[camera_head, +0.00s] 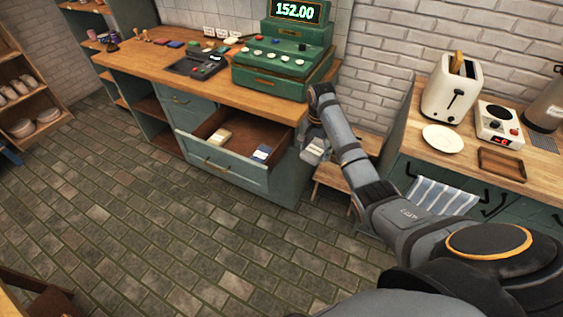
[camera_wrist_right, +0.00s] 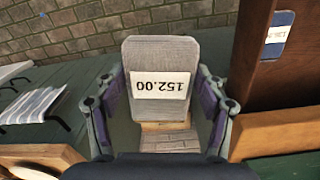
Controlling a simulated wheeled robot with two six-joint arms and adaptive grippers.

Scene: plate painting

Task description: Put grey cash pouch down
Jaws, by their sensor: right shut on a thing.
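The grey cash pouch (camera_wrist_right: 161,55) fills the middle of the right wrist view, with a white label reading 152.00 upside down. My right gripper (camera_wrist_right: 160,105) is shut on it, with a finger on each side. In the head view the right gripper (camera_head: 314,142) and the grey pouch (camera_head: 314,154) are just right of the open drawer (camera_head: 230,177), above or beside a low wooden stool (camera_head: 345,181). A wooden surface shows under the pouch in the wrist view; I cannot tell if they touch. My left gripper is not in view.
The open drawer holds a cream pack (camera_head: 220,136) and a blue labelled item (camera_head: 262,153). A green cash register (camera_head: 285,70) showing 152.00 stands on the wooden counter (camera_head: 150,62). A toaster (camera_head: 452,88), plate (camera_head: 442,139) and scale (camera_head: 498,124) stand on the right counter. The floor in front is clear.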

